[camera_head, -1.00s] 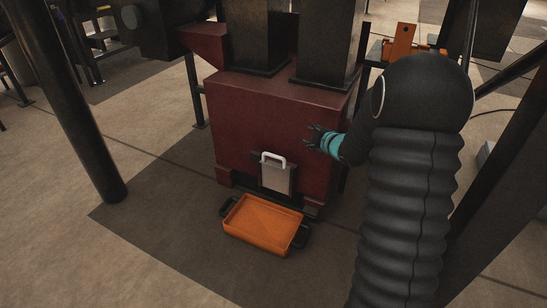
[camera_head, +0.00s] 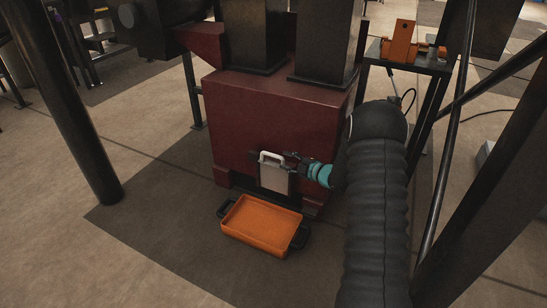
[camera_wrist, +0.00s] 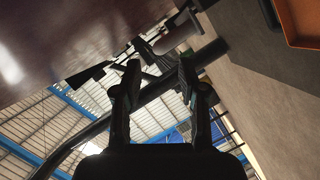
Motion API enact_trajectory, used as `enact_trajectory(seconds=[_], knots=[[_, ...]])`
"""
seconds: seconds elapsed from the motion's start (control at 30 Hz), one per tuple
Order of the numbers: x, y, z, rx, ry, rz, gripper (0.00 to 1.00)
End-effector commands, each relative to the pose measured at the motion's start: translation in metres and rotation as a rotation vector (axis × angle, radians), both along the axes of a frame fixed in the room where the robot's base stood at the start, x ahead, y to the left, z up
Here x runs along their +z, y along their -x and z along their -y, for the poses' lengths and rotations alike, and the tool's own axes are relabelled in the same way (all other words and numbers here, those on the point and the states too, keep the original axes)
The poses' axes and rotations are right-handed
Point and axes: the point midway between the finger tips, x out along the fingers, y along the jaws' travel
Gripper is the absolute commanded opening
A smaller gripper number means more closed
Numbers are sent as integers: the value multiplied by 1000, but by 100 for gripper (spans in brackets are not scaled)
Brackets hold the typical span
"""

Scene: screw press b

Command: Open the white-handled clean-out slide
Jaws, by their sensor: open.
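The clean-out slide (camera_head: 274,178) is a pale metal plate low on the front of the dark red housing (camera_head: 270,118). Its white handle (camera_head: 272,156) stands at its top edge. The plate covers the opening behind it. My gripper (camera_head: 290,159) is just right of the handle, its fingers pointing left towards it. In the wrist view my gripper (camera_wrist: 160,70) shows two fingers apart with nothing between them. Whether a fingertip touches the handle cannot be told.
An orange tray (camera_head: 262,224) with black handles lies on the floor in front of the slide. Dark posts (camera_head: 82,125) stand at left and right. A small stand with an orange device (camera_head: 404,45) is behind at the right.

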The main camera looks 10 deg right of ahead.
Motion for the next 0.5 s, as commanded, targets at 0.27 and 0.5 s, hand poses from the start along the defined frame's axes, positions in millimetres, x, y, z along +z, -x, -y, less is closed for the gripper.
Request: enact_trajectory(seconds=[0.27,0.5], knots=[[-11,-39,-29,0,0,0,41],[-15,-57,-42,-1,0,0,41]])
